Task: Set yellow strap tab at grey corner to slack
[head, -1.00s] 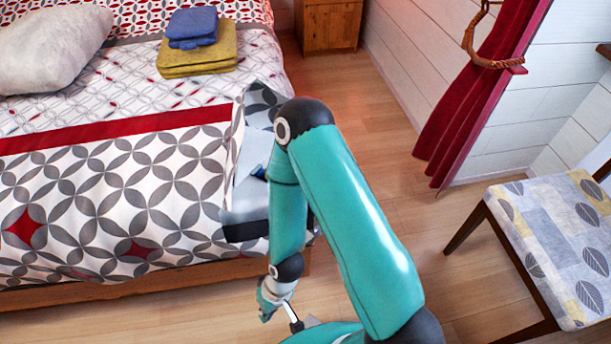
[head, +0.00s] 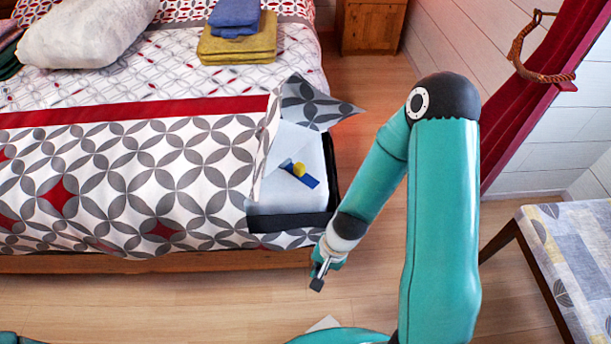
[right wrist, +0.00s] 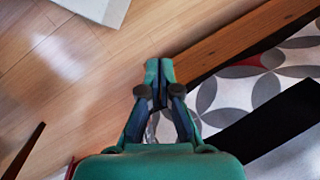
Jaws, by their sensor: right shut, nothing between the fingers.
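The yellow strap tab (head: 299,170) sits on a short blue strap (head: 306,180) at the bared mattress corner (head: 285,202). A dark grey band (head: 290,222) runs along the lower edge of that corner. My right gripper (head: 318,284) is shut and empty, low in front of the bed and clear of the tab. In the right wrist view the right gripper (right wrist: 158,85) has its fingers together, and neither tab nor strap shows there. My left gripper is out of view.
A patterned cover (head: 180,165) is folded back beside the corner, with a raised flap (head: 312,103). The wooden bed rail (head: 150,262) runs below. Floor between bed and chair is open.

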